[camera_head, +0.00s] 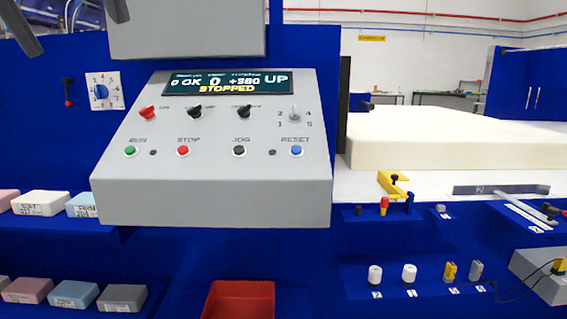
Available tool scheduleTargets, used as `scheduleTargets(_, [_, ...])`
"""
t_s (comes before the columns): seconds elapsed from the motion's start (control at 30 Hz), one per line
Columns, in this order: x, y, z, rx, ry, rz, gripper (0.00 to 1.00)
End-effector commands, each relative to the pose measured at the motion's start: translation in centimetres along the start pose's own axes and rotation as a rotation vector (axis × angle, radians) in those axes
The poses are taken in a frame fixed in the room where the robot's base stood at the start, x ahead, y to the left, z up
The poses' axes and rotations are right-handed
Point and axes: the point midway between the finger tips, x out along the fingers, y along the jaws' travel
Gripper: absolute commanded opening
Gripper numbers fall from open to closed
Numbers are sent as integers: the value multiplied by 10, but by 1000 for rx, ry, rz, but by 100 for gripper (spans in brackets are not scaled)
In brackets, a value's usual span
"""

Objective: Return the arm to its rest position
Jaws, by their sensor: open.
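My gripper (78,36) shows only in part at the top left corner, where two grey fingers hang into view from above. The fingers stand wide apart with nothing between them. They are in front of the blue panel, left of and above the control console (215,205). The rest of my arm is out of view. The console display (215,83) reads "UP" and "STOPPED". A large cream foam block (450,137) lies on the white table (450,185) at the right.
Small foam samples (40,203) sit on two shelves at the left. A red bin (240,300) stands below the console. A yellow tool (394,184), a grey T-shaped gauge (500,190) and small knobs (375,274) are at the right. A grey housing (185,28) hangs above the console.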

Motion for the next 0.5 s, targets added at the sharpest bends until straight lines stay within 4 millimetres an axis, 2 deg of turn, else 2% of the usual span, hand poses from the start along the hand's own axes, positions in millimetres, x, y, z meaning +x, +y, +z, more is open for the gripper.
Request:
scheduleTargets(0.27, [19,15,6,3,-21,11,48])
scheduleTargets(0.5, [44,34,16,6,-51,22,48])
